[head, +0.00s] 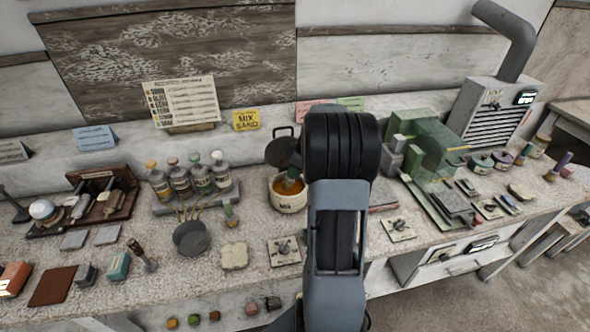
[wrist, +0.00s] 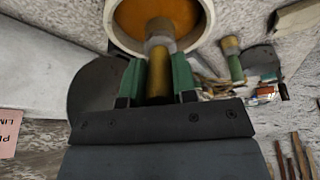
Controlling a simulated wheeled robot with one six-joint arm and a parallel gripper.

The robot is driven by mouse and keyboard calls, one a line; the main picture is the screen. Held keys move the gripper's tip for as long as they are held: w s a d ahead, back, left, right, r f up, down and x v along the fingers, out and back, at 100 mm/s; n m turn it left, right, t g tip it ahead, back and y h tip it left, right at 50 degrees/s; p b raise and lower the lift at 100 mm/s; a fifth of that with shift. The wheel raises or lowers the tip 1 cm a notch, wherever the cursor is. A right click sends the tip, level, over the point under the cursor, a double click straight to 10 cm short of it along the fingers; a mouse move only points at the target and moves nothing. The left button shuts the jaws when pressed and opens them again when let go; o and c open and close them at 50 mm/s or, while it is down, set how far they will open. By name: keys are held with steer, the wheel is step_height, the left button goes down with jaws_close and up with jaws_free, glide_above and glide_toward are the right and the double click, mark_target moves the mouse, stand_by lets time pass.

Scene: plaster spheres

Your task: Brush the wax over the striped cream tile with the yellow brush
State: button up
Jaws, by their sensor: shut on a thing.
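My gripper (wrist: 158,70) has green fingers, shut on the yellow brush (wrist: 158,84). The brush's grey collar and lower end reach over or into the orange wax (wrist: 185,14) in a cream pot (wrist: 112,36). Whether the bristles touch the wax is hidden. In the head view my gripper (head: 291,182) is at the mouth of the same pot (head: 288,204), with wax (head: 277,186) showing beside it. A cream tile (head: 233,256) lies on the bench front, left of and nearer than the pot. Its stripes are too small to tell.
A dark round lid (head: 281,151) is behind the pot. A green-handled tool (head: 230,212) stands left of the pot, and a grey pan (head: 190,238) is further left. Bottles (head: 180,180) stand behind. A plate with a knob (head: 284,251) lies beside the tile. My arm hides the bench to the right.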

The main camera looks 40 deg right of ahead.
steer(key=shift+f+b, duration=0.6)
steer(key=shift+b, duration=0.15)
stand_by(1.9)
steer(key=shift+r, duration=0.15)
steer(key=shift+r+p, duration=1.85)
steer(key=shift+r, duration=1.6)
